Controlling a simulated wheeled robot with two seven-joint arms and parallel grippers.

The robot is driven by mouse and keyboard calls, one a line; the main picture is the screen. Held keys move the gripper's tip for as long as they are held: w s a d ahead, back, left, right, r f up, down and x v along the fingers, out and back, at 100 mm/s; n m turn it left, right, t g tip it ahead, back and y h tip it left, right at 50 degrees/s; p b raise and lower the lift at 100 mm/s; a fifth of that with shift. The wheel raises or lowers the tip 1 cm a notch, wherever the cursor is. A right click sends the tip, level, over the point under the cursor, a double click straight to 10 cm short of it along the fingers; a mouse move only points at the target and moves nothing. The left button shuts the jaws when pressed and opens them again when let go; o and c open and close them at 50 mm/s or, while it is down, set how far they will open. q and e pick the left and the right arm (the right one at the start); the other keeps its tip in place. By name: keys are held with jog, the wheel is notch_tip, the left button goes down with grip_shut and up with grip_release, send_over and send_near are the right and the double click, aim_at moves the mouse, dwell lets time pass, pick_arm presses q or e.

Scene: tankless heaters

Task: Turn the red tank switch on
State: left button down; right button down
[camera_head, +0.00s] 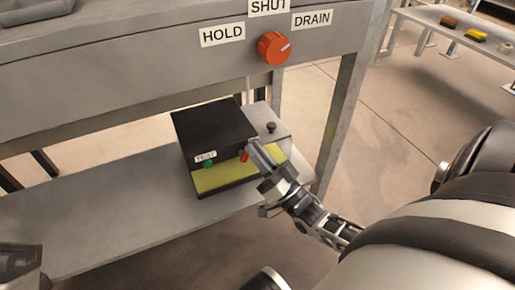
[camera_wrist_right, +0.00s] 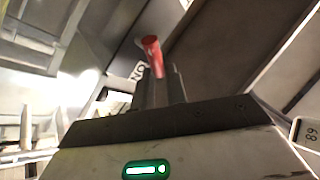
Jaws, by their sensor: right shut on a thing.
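The red tank switch (camera_head: 244,156) is a small red lever on the front of a black-topped box (camera_head: 213,127) with a yellow-green lower front. My right gripper (camera_head: 257,154) reaches in from the right and is shut on the switch. In the right wrist view the red lever (camera_wrist_right: 152,55) sticks out beyond the closed fingers (camera_wrist_right: 161,88). The fingers hide its base, so I cannot tell its exact setting. A dark grey part at the bottom left corner of the head view seems to be my left gripper (camera_head: 20,268); its fingers do not show clearly.
The box stands on a grey lower shelf (camera_head: 100,215). A green button (camera_head: 208,164) sits under a TEST label. Above is a metal beam with an orange knob (camera_head: 273,47) among HOLD, SHUT and DRAIN labels. A table leg (camera_head: 343,120) stands right of the box.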

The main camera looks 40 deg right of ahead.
jog(key=c, duration=1.7)
grip_release()
